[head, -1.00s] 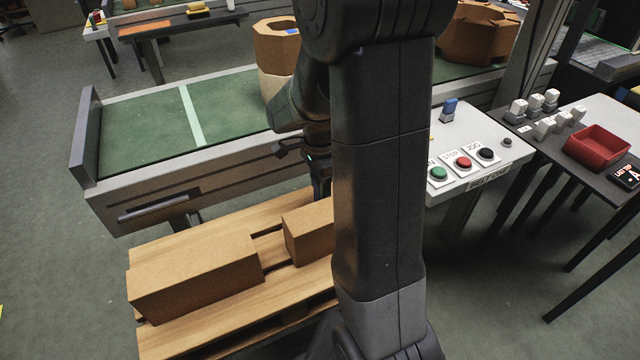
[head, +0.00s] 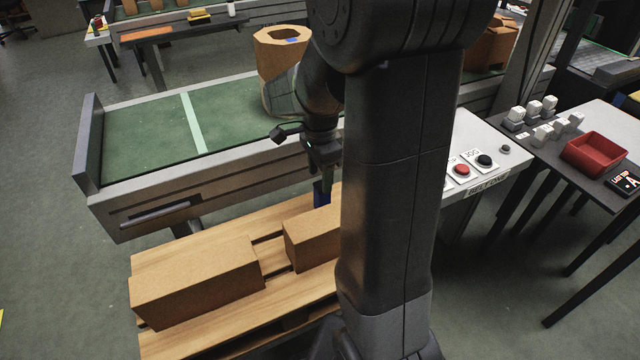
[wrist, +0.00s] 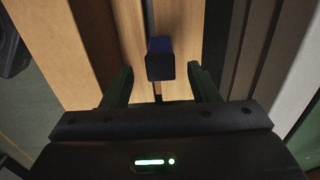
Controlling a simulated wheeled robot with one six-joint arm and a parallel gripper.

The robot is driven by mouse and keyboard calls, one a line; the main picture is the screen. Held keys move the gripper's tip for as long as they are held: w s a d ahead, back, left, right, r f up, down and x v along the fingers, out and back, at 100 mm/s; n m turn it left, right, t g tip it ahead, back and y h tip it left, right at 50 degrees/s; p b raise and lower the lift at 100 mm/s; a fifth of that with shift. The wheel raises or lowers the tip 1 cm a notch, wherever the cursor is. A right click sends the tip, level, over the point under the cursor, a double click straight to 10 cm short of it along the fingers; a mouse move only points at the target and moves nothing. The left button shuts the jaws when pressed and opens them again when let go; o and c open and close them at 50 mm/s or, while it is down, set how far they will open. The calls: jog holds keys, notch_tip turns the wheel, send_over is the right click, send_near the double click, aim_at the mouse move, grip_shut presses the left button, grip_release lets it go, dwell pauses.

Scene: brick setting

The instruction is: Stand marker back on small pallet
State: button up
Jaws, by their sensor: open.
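In the wrist view the marker (wrist: 160,60) lies centred ahead of my two fingers, with a gap on either side. My gripper (head: 323,178) points down over the marker. It is open and holds nothing. My fingers also show in the wrist view (wrist: 161,72). The marker's foot is hard to make out, and my arm covers the right part of the pallet.
Two cardboard boxes, a long one (head: 195,282) and a shorter one (head: 312,236), sit on the pallet close to the marker. A green conveyor (head: 235,115) runs behind it. A button panel (head: 480,150) and a table with a red bin (head: 596,150) stand to the right.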

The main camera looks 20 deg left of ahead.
aim_at(320, 185)
notch_tip(320, 185, up, 6)
jog(key=shift+r+p, duration=0.25)
jog(key=shift+p, duration=0.2)
jog(key=shift+f, duration=0.15)
notch_tip(320, 185, down, 12)
jog(key=shift+r+b, duration=0.15)
jog(key=shift+b, duration=1.05)
jog(key=shift+r+p, duration=0.4)
jog(key=shift+r, duration=1.25)
